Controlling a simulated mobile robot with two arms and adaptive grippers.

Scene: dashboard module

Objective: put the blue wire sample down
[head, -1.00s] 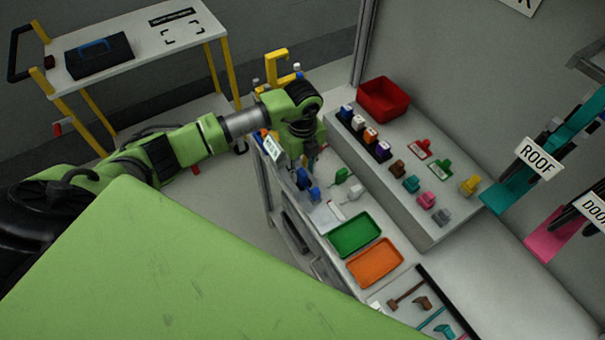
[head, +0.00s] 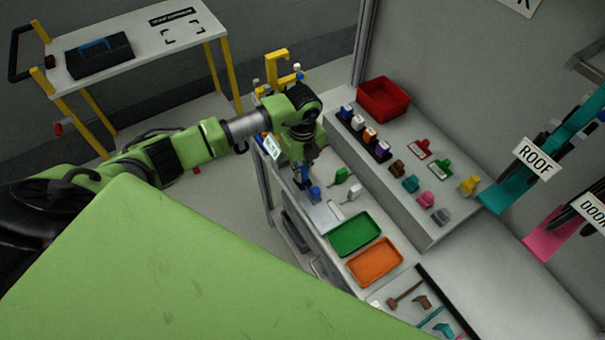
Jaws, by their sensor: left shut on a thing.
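My left gripper (head: 304,163) points down over the left end of the workbench (head: 318,235). It is shut on a blue piece, the blue wire sample (head: 303,175), just under its fingers. The fingers are small and dark, partly hidden by the wrist. I cannot tell whether the sample touches the bench. Another small blue piece (head: 315,193) shows just below and to the right of it. My right gripper is not in view.
A green piece (head: 341,175) and a white piece (head: 352,193) lie close to the right. A green tray (head: 355,233) and an orange tray (head: 374,262) are nearer. A raised shelf with several coloured connectors and a red bin (head: 383,99) stands to the right.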

